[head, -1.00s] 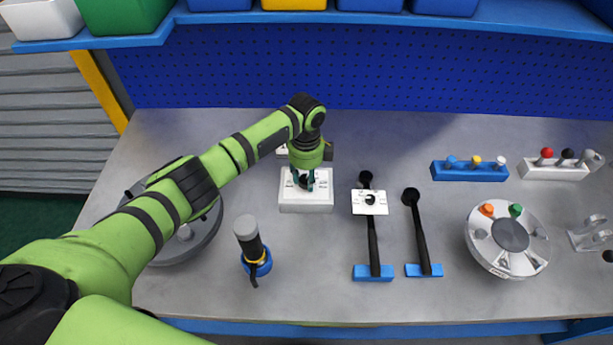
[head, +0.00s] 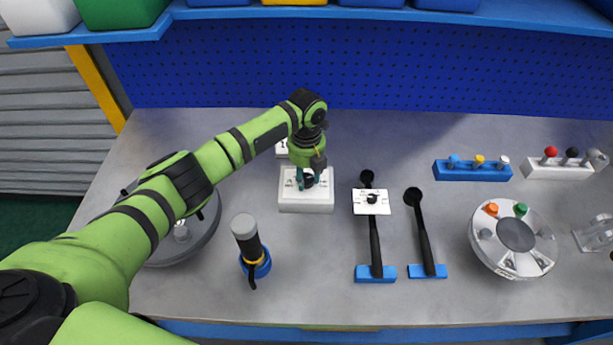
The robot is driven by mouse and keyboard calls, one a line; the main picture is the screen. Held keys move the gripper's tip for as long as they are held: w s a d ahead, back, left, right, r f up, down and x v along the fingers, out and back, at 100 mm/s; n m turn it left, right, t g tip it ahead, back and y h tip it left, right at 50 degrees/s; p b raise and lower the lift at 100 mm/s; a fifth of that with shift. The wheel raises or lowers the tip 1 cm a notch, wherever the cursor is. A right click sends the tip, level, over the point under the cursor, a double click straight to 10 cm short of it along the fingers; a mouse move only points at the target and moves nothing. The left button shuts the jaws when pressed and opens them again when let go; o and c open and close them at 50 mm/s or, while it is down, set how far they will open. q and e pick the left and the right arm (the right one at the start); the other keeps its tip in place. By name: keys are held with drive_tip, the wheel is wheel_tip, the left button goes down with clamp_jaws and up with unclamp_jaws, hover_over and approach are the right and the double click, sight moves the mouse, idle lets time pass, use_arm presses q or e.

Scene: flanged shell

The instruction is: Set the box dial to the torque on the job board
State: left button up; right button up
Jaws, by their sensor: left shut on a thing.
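The white box (head: 306,204) with the dial stands on the grey bench, left of the middle. My left gripper (head: 305,183) points down over its top face and is shut on the dark dial (head: 309,181), which is partly hidden by the fingers. Marks show on the box top but are too small to read. A small white board (head: 283,150) with dark writing, perhaps the job board, stands behind the box, mostly hidden by my left wrist. My right gripper is not in view.
A black-and-grey tool (head: 248,243) stands front left. A round carousel (head: 498,260) and blue rack (head: 472,172) are right. A grey round part (head: 198,240) sits under my left arm.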

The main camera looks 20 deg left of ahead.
sight(306, 177)
use_arm(q)
drive_tip(key=shift+a+m+b, duration=0.1)
drive_tip(key=shift+m+b, duration=0.25)
drive_tip(key=shift+m, duration=1.15)
drive_tip(key=o, duration=1.1)
drive_tip(key=shift+w, duration=0.1)
drive_tip(key=shift+o, duration=0.2)
drive_tip(key=shift+r, duration=0.1)
wheel_tip(306, 177, up, 12)
